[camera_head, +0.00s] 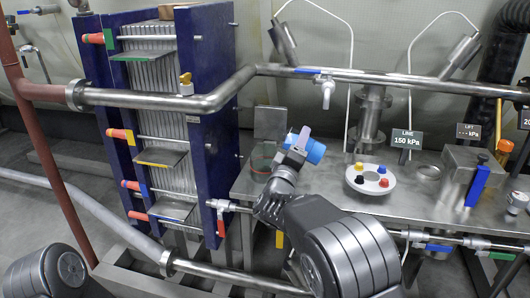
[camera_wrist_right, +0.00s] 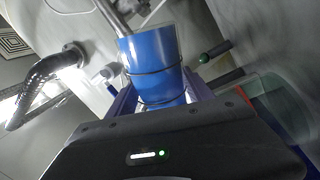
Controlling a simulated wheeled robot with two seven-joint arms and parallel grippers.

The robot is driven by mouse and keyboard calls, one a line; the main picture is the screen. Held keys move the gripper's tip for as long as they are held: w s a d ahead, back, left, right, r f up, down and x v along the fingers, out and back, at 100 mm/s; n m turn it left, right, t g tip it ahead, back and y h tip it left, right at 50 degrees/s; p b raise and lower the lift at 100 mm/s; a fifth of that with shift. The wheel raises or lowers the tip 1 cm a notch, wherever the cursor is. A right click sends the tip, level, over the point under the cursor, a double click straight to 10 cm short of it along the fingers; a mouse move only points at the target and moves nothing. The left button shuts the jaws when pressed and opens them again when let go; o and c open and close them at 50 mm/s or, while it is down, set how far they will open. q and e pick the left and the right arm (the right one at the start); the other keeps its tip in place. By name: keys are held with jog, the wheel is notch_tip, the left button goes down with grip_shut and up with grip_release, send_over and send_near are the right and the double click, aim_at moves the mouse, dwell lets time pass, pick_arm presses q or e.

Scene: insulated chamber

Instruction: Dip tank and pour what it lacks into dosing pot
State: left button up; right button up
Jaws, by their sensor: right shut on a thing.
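My right gripper (camera_head: 297,143) is raised over the left part of the steel bench and is shut on a blue cylindrical container (camera_head: 314,152). In the right wrist view the same blue container (camera_wrist_right: 152,62) sits between the fingers, with dark bands around it; its contents are hidden. A greenish-rimmed opening or vessel (camera_head: 263,157) is on the bench just left of and below the gripper, partly hidden by my arm. I cannot tell whether it is the tank or the dosing pot. My left gripper is out of view.
A white round plate with coloured knobs (camera_head: 370,191) sits on the steel bench (camera_head: 420,207). A metal box (camera_head: 470,165) with a blue handle stands at right. A steel pipe (camera_head: 400,79) crosses above the bench. A blue-framed plate stack (camera_head: 215,100) stands at left. Gauges include a "LINE 150 kPa" sign (camera_head: 408,139).

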jog(key=shift+r+n, duration=0.35)
jog(key=shift+n, duration=0.15)
dwell(0.4)
jog(key=shift+w+a+f+n+y, duration=0.15)
jog(key=shift+a+n, duration=0.1)
jog(key=shift+n, duration=0.25)
jog(key=shift+a+f+n+y, duration=0.1)
jog(key=shift+a+n+y, duration=0.1)
jog(key=shift+n, duration=0.3)
dwell(1.1)
jog(key=shift+r+n+t, duration=0.3)
jog(key=shift+r+n, duration=0.05)
jog(key=shift+n, duration=0.25)
dwell(1.0)
jog(key=m, duration=0.3)
jog(key=d+m, duration=0.1)
jog(key=shift+f, duration=0.4)
jog(key=shift+a, duration=0.1)
jog(key=shift+f+m, duration=0.1)
jog(key=shift+m, duration=0.2)
